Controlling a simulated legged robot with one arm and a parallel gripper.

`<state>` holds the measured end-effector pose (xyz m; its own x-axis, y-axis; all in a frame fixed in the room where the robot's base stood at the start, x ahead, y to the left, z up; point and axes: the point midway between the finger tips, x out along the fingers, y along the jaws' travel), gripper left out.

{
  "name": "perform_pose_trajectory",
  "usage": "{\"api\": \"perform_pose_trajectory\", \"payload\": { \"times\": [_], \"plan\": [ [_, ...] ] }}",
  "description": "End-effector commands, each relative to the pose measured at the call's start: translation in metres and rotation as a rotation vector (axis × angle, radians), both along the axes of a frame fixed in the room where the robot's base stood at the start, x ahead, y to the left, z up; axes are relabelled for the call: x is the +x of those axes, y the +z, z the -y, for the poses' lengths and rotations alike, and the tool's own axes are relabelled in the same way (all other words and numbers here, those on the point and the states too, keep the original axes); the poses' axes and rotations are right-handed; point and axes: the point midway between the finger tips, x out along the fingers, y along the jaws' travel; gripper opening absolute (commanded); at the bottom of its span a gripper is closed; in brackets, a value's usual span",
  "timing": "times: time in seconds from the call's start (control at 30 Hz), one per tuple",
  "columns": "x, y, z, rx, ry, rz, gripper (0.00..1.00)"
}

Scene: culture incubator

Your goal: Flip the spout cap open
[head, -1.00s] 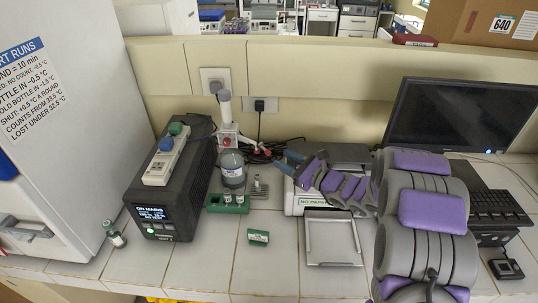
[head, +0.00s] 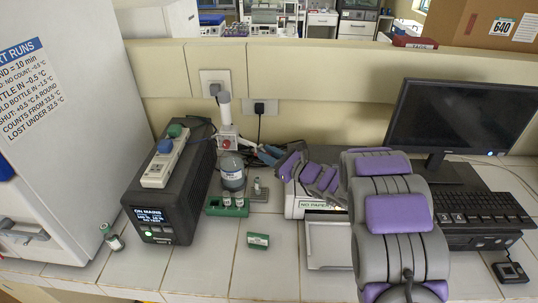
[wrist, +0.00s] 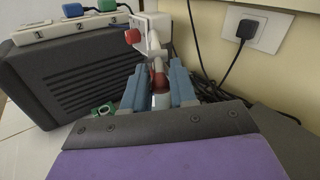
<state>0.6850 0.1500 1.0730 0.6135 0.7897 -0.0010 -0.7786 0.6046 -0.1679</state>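No part is clearly recognisable as the spout cap. A white fixture (head: 227,138) with red parts and an upright white tube stands by the back wall, behind the grey bottle (head: 232,171). In the wrist view the fixture (wrist: 151,32) has a red knob (wrist: 132,36) and a white neck with a red part (wrist: 158,78) in line with the gap between my fingers. My gripper (head: 267,152) is right of the fixture in the head view; its two blue fingers (wrist: 158,92) are apart, with no clear sign of a hold on anything.
A black power unit (head: 172,190) with a power strip (head: 165,157) on top stands at left. A green rack with small vials (head: 228,208) sits before the bottle. Cables lie behind. The monitor (head: 450,120) and keyboard are at right. The front centre counter is mostly clear.

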Motion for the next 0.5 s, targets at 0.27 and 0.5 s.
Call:
{"api": "perform_pose_trajectory", "payload": {
  "times": [0.27,0.5],
  "plan": [
    [0.0001,-0.0001,0.0002,0.0,0.0,0.0,0.0],
    [0.0,0.0007,0.0,-0.005,0.0,-0.002,0.0]
  ]
}}
